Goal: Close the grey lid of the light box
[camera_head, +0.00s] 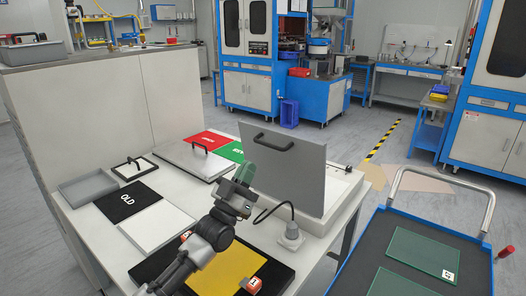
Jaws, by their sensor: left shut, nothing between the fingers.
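The grey lid (300,182) of the light box stands raised, nearly upright, with a black handle (273,142) near its top. The white light box (343,188) is on the table, partly hidden behind the lid. My left gripper (243,183) is shut and empty, in front of the lid's left edge and below the handle. I cannot tell whether it touches the lid. A small green shape shows at its fingertips, and I cannot tell what it is. My right gripper is not in view.
A yellow pad (228,270) on a black board, a white panel (155,227) and a grey tray (88,188) lie on the table. A cart (385,230) with green plates stands right.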

